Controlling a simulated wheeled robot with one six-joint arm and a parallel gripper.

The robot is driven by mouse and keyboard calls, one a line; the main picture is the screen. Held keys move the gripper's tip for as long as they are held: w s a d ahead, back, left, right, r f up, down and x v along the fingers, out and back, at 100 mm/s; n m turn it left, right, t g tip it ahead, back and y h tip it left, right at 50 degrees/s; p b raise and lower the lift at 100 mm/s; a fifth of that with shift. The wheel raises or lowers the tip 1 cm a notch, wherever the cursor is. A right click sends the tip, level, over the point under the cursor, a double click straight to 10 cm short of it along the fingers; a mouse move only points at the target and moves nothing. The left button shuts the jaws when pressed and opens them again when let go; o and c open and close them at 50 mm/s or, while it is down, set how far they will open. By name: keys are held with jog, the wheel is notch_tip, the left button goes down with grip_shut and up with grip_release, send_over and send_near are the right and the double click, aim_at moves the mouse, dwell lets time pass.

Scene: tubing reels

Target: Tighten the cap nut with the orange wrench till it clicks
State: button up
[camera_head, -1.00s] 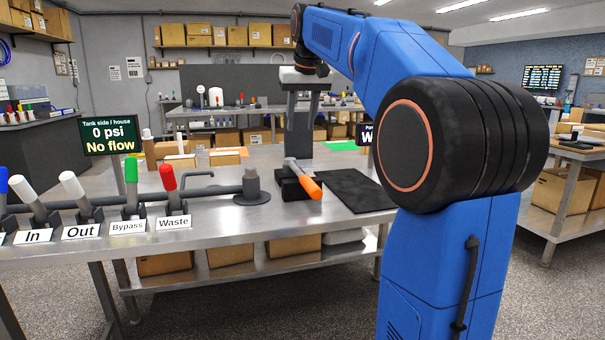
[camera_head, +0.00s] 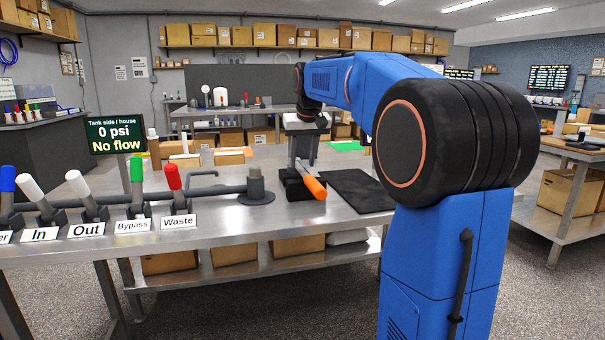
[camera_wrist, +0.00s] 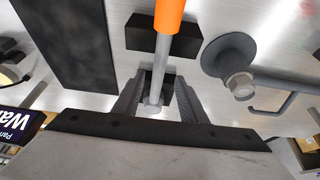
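The orange-handled wrench (camera_head: 315,187) lies in dark holder blocks (camera_head: 297,188) on the steel bench. In the wrist view its handle (camera_wrist: 170,14) points up the picture and its grey shaft runs down between my fingers. My gripper (camera_head: 302,160) is low over the grey end of the wrench. In the wrist view my gripper (camera_wrist: 158,100) is open, with a finger on each side of the shaft and gaps showing. The cap nut (camera_wrist: 240,84) sits on a round dark base, right of my gripper in the wrist view; its fitting (camera_head: 256,184) is left of the wrench in the head view.
Upright valve handles, including green (camera_head: 137,168) and red (camera_head: 172,176), line the bench's left side. A sign (camera_head: 115,134) reads "0 psi, No flow". A black mat (camera_head: 355,190) lies right of the wrench. A bent grey rod (camera_wrist: 282,100) is near the nut.

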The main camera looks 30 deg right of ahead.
aim_at(303, 169)
jog(key=shift+x, duration=1.8)
jog(key=shift+s, duration=0.1)
jog(key=shift+c, duration=0.5)
grip_shut()
jog(key=shift+d, duration=0.1)
